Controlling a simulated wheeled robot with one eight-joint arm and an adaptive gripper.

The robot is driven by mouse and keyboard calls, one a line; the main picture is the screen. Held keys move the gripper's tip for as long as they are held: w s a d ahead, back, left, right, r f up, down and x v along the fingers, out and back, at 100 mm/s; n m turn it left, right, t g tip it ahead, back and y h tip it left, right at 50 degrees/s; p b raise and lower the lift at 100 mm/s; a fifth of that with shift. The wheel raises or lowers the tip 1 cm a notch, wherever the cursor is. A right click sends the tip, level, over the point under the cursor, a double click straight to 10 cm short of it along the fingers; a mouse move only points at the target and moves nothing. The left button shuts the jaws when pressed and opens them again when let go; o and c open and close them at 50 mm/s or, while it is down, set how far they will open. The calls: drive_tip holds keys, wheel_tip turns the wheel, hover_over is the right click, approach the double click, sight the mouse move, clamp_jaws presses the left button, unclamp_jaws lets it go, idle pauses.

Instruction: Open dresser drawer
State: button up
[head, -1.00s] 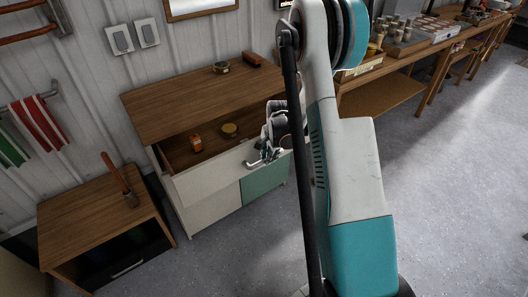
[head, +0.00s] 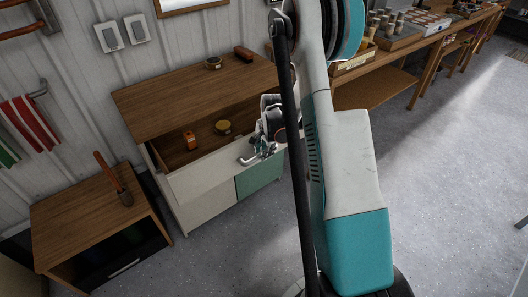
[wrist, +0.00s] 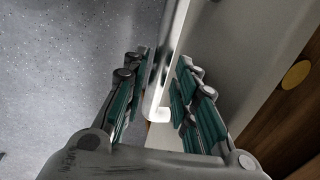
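The dresser (head: 190,98) has a wooden top and a white and green front. Its top drawer (head: 192,179) is pulled out, with its inside showing. An orange bottle (head: 190,141) and a round yellow-lidded tin (head: 222,127) lie in it. My gripper (head: 262,150) is at the drawer's front, partly hidden by my arm. In the wrist view my gripper (wrist: 163,85) has its fingers on both sides of the pale handle (wrist: 158,114), close against it, and looks shut on it. The handle's end also shows in the head view (head: 247,160).
A low wooden cabinet (head: 75,205) with a brush-like tool (head: 115,180) on it stands left of the dresser. A long workbench (head: 400,65) runs to the back right. Grey floor is clear in front of the dresser and at right.

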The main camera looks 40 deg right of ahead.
wheel_tip(320, 180, up, 11)
drive_tip(key=s, duration=0.2)
idle(0.3)
drive_tip(key=shift+s, duration=0.1)
idle(0.3)
